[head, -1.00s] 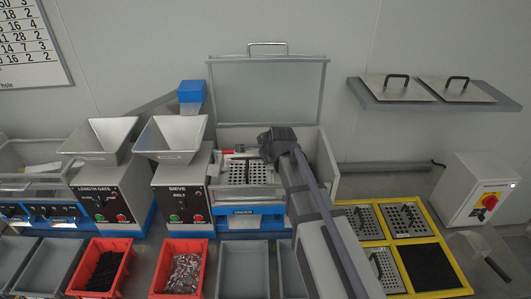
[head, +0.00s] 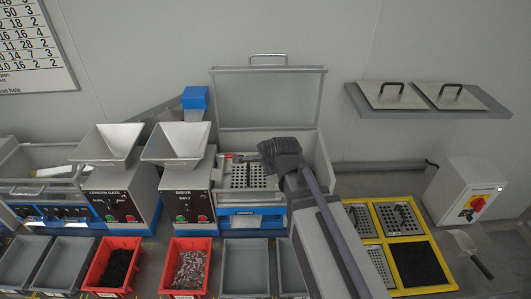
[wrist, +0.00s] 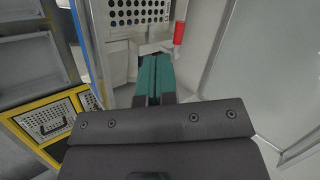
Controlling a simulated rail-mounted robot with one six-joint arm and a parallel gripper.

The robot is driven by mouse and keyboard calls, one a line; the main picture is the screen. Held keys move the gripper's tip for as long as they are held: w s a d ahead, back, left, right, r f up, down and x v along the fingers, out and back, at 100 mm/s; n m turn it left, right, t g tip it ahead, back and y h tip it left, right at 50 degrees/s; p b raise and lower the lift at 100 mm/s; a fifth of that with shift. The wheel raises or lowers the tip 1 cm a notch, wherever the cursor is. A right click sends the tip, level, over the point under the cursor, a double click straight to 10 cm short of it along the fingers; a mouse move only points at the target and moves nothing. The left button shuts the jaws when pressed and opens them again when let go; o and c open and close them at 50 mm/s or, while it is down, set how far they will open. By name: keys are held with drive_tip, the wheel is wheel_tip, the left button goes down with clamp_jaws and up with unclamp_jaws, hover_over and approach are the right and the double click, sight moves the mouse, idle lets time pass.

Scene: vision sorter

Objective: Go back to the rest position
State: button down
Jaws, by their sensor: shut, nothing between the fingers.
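My gripper shows in the wrist view (wrist: 153,80) with its teal fingers together and nothing between them. It is at the sieve machine (head: 184,200), above the open chamber with the raised clear lid (head: 266,97). A perforated plate (head: 262,176) lies in the chamber, and it also shows in the wrist view (wrist: 138,12) beyond the fingers. A red-handled part (wrist: 179,33) is just right of the fingers in the wrist view.
Red bins of black (head: 117,267) and metal pieces (head: 189,268) stand in front, beside grey trays (head: 245,267). A yellow-framed rack (head: 404,292) holds perforated plates at right. A shelf (head: 490,104) with two handled lids is on the wall. A switch box (head: 458,190) stands far right.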

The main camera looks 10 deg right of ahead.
idle(0.4)
drive_tip(key=s+d+f+n+g+b, duration=0.1)
drive_tip(key=s+f+n+g+b, duration=0.1)
drive_tip(key=s+f+n+g, duration=0.2)
drive_tip(key=s+d+f+n+g+h+b, duration=0.1)
drive_tip(key=s+f+n+g, duration=0.3)
drive_tip(key=s+n, duration=0.7)
drive_tip(key=shift+d+f+n+h+b, duration=0.2)
drive_tip(key=shift+d+n+h+b, duration=0.15)
drive_tip(key=shift+d+b, duration=0.3)
drive_tip(key=shift+s, duration=0.1)
